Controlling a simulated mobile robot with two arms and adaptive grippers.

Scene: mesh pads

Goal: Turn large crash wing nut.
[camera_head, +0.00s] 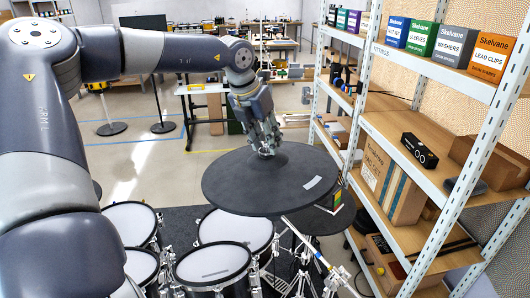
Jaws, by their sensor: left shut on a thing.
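A large dark crash cymbal pad (250,185) sits in the middle of the view on a stand, above the drum pads. My left gripper (267,148) reaches down over its centre. It is shut on the wing nut at the top of the cymbal; the fingers hide most of the nut. My left arm comes in from the left and bends over the kit. My right gripper is not in view.
White mesh drum pads (212,263) stand below and left of the cymbal. A metal shelf unit (440,75) with small labelled boxes (452,46) and cartons fills the right side, close to the cymbal. Open floor and workbenches lie behind.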

